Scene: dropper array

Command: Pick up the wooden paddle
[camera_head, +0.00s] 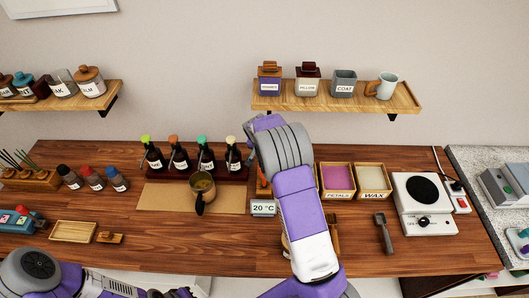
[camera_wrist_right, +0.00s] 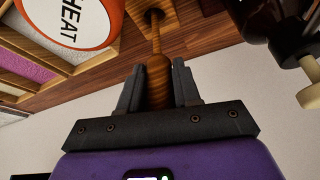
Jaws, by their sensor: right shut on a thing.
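In the right wrist view my right gripper (camera_wrist_right: 158,75) is shut on the turned wooden handle of the wooden paddle (camera_wrist_right: 158,85), one dark finger on each side. A thin stem runs from the handle to a wooden block with a dark opening (camera_wrist_right: 153,17); whether the stem sits in it or only passes before it I cannot tell. In the head view my right forearm hides this gripper and the paddle. My left arm lies low at the bottom left; its jaws are not clear.
Dropper bottles (camera_head: 180,160) stand in a rack behind a handled cup (camera_head: 202,184). A wall shelf (camera_head: 400,103) is above.

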